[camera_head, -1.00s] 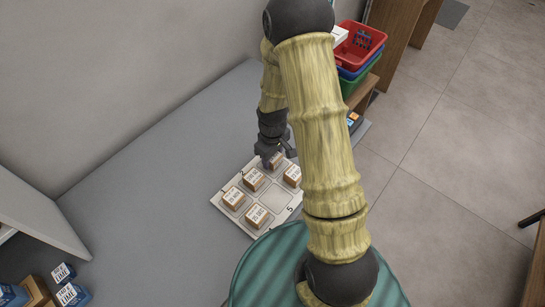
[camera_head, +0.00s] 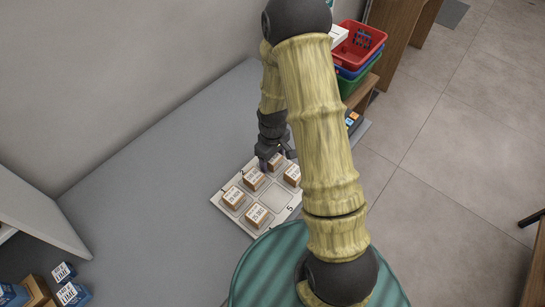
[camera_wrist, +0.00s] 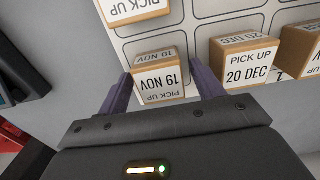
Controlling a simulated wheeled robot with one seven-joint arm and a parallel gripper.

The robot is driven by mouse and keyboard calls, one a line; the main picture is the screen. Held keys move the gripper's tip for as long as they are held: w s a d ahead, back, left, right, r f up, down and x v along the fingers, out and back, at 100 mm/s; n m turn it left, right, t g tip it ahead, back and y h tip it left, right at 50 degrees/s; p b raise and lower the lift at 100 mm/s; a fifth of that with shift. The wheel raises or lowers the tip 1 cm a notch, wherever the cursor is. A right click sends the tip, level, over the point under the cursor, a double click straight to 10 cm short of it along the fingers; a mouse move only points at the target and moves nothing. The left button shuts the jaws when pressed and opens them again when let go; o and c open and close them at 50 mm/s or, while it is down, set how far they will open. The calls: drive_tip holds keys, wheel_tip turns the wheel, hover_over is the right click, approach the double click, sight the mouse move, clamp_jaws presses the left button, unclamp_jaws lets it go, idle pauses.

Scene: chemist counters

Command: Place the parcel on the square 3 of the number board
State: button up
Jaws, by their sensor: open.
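The number board (camera_head: 225,206) is a pale panel of squares on the grey counter, with several small white-topped cardboard parcels on it. A parcel labelled "19 NOV" (camera_wrist: 158,78) sits on the board near its edge in the wrist view. It is at the board's far end in the head view (camera_head: 275,161). My gripper (camera_wrist: 160,74) is open, with one purple finger on each side of this parcel. In the head view my gripper (camera_head: 273,160) is low over that end. I cannot tell whether the fingers touch the parcel. Its square's number is hidden.
A "20 DEC" parcel (camera_wrist: 245,62) and another parcel (camera_wrist: 135,8) stand close by. A bare square (camera_head: 276,195) lies near the board's "5" mark. Stacked baskets (camera_head: 358,48) stand beyond the counter's far end. Blue boxes (camera_head: 72,293) sit at lower left.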

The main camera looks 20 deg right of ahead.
wheel_tip(320, 180, up, 12)
drive_tip(key=shift+b, duration=0.35)
idle(0.5)
drive_tip(key=s+r+m+t, duration=0.2)
drive_tip(key=s+r+m, duration=0.4)
drive_tip(key=s, duration=0.5)
drive_tip(key=shift+s+r+m+t, duration=0.15)
drive_tip(key=shift+r+m+t, duration=0.2)
drive_tip(key=shift+r, duration=0.2)
